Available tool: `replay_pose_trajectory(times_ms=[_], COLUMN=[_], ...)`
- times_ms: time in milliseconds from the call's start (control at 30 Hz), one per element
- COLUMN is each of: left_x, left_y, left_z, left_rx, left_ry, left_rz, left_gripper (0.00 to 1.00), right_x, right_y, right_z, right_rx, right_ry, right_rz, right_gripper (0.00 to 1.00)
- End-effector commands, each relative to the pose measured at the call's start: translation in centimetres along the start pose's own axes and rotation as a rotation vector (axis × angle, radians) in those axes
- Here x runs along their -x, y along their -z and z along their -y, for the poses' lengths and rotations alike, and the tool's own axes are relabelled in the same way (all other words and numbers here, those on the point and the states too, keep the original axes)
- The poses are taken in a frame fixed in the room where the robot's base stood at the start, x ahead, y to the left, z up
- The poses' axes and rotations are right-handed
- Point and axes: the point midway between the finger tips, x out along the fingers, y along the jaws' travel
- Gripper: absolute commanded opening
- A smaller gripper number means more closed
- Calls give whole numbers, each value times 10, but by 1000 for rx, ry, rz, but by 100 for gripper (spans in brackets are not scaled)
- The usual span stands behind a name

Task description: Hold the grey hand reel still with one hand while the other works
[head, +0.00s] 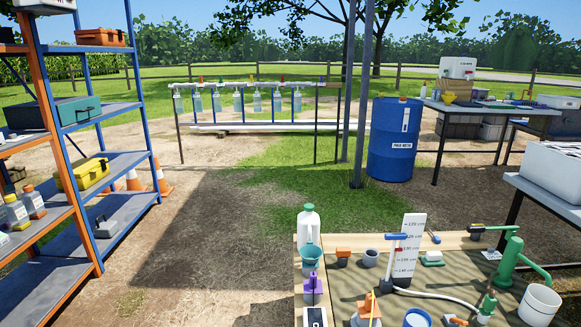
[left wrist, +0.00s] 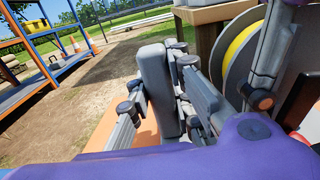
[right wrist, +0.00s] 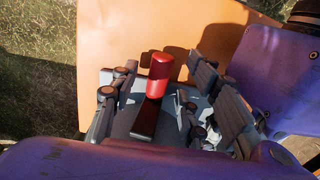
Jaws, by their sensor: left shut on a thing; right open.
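The grey hand reel shows in the left wrist view as a grey upright block (left wrist: 158,85) and, to its right, a round grey disc (left wrist: 212,62) with yellow line (left wrist: 245,45) wound behind it. My left gripper (left wrist: 160,92) is shut on the grey upright block, with fingers on both sides of it. In the right wrist view a red knob (right wrist: 160,72) stands on a dark bar (right wrist: 145,118). My right gripper (right wrist: 160,88) is open, its fingers apart on either side of the knob. The reel and both grippers are out of the head view.
An orange surface (right wrist: 180,22) lies beneath the knob. In the head view, a board (head: 385,262) at the lower right carries bottles, a scale plate (head: 410,245) and a green pump (head: 508,262). Shelving (head: 110,190) stands left, a blue drum (head: 395,140) behind. Bare ground at centre left is clear.

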Motion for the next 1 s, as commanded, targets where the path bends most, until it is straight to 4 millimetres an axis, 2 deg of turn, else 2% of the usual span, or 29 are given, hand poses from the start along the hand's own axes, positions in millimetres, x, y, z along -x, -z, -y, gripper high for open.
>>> replay_pose_trajectory(times_ms=[167, 400, 600, 767, 1000], left_x=[-1, -1, -1, -1, -1], left_y=[-1, -1, -1, -1, -1], left_z=[0, 0, 0, 0, 0], left_rx=[2, 1, 2, 2, 2], left_ry=[0, 0, 0, 0, 0], left_rz=[3, 3, 3, 3, 3], left_gripper=[0, 0, 0, 0, 0], right_x=[24, 76, 107, 117, 118], right_y=[1, 1, 1, 0, 0], right_z=[0, 0, 0, 0, 0], right_rx=[0, -1, -1, -1, 0], right_ry=[2, 2, 1, 0, 0], right_rz=[-5, -5, -2, 0, 0], right_gripper=[42, 42, 42, 42, 42])
